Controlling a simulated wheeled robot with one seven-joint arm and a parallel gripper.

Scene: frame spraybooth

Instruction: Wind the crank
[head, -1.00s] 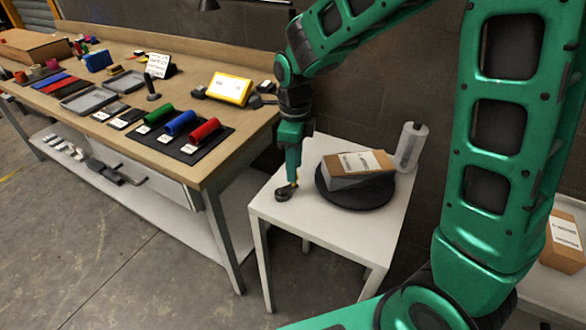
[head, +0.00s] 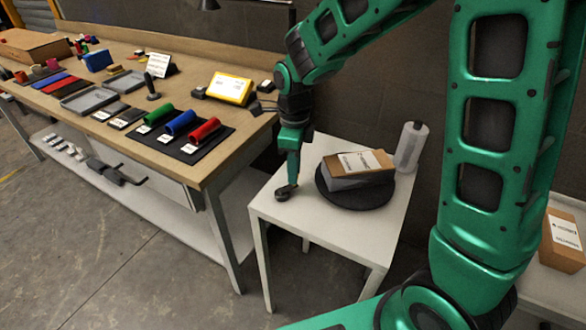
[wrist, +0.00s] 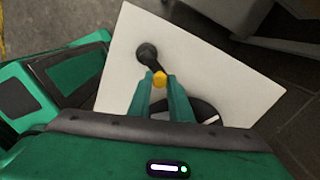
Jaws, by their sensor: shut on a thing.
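The crank is a small dark arm with a round hub (wrist: 147,53) and a yellow knob (wrist: 160,79). It lies near the front left corner of the small white table, and its dark hub also shows in the head view (head: 285,193). My gripper (wrist: 160,82) is shut on the yellow knob, one finger on each side. In the head view my gripper (head: 292,181) points down at the crank and mostly hides the knob. A black turntable (head: 356,200) beside it carries a tilted brown and grey box (head: 340,179) with a white label.
The white table (head: 310,226) also holds a pale cylinder (head: 411,146) at its back right. A wooden workbench (head: 150,150) with colored rollers and trays stands close on the left. Another labelled box (head: 563,243) sits at far right.

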